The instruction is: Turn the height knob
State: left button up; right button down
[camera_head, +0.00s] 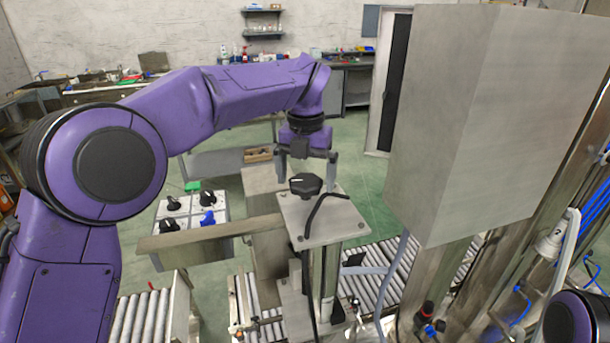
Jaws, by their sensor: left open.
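The height knob looks to be the black lobed knob (305,184) on top of the grey metal plate (335,227) in the middle of the view. A pale line marks its top. My left gripper (307,170) points down over the knob with its fingers apart, one on each side. It holds nothing, and I cannot tell whether a finger touches the knob. My right gripper is out of view; only a purple part of my right arm shows at the bottom right corner.
A panel (183,235) with several black knobs and one blue knob stands left of the plate. A large grey metal box (480,120) rises close on the right. Roller conveyors (375,270) lie below. A black cable (312,215) curves over the plate.

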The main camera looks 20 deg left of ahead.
aim_at(306, 180)
pick_arm(q)
jog(key=c, duration=1.1)
jog(key=shift+o, duration=0.2)
jog(key=shift+f+n+b, duration=0.2)
jog(key=shift+n+b, duration=0.5)
jog(key=shift+n, duration=0.1)
jog(key=shift+r+n+b, duration=0.2)
jog(key=shift+n+b, duration=0.2)
jog(key=shift+n, duration=0.8)
jog(key=o, duration=1.1)
jog(key=shift+c, duration=0.2)
jog(key=shift+r, duration=0.1)
notch_tip(306, 180, up, 10)
jog(key=p, duration=0.3)
jog(key=shift+r, duration=0.25)
